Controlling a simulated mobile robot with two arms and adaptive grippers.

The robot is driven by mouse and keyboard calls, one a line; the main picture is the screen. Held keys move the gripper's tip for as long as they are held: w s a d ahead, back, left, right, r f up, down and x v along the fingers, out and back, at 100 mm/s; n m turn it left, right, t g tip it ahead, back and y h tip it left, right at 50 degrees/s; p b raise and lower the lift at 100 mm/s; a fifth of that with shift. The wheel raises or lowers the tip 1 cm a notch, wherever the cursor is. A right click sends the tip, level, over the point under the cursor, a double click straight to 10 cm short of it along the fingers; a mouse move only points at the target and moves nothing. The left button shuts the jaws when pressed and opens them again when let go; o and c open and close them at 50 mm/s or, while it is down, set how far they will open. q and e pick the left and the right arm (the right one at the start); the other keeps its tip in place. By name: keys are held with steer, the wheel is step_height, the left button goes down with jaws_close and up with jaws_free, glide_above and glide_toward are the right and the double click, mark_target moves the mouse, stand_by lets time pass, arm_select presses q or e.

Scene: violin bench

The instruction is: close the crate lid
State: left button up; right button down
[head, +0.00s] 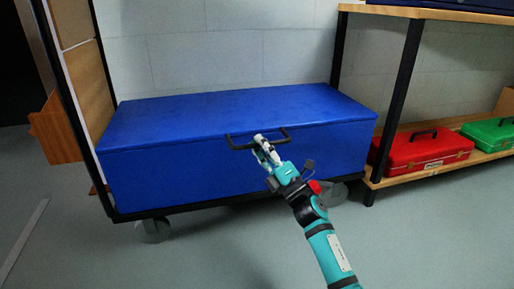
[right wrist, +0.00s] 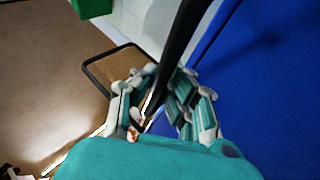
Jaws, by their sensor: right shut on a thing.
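The large blue crate (head: 170,182) stands on a low wheeled rack. Its blue lid (head: 230,108) lies flat on top, with no gap visible along the front edge. A black handle (head: 238,147) is at the front edge of the lid, right of its middle. My right gripper (head: 262,143) is at this handle, its fingers shut around the bar. In the right wrist view the black handle bar (right wrist: 181,35) passes between the fingers (right wrist: 157,92), beside a blue surface (right wrist: 270,75). The fingers hide part of the handle. My left gripper is not in view.
A wooden shelf unit at the right holds a red case (head: 420,150) and a green case (head: 490,134) on its lower board (head: 440,168). Its dark post (head: 397,90) stands near the crate's right end. The grey floor (head: 200,260) in front is clear.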

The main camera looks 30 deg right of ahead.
steer(key=shift+s+a+f, duration=0.1)
steer(key=shift+a+f, duration=0.15)
steer(key=shift+f, duration=0.25)
steer(key=c, duration=1.3)
jaws_free()
steer(key=shift+d, duration=0.2)
steer(key=shift+c, duration=0.2)
step_height(320, 180, up, 10)
steer(key=shift+a+r, duration=0.1)
steer(key=shift+r, duration=0.05)
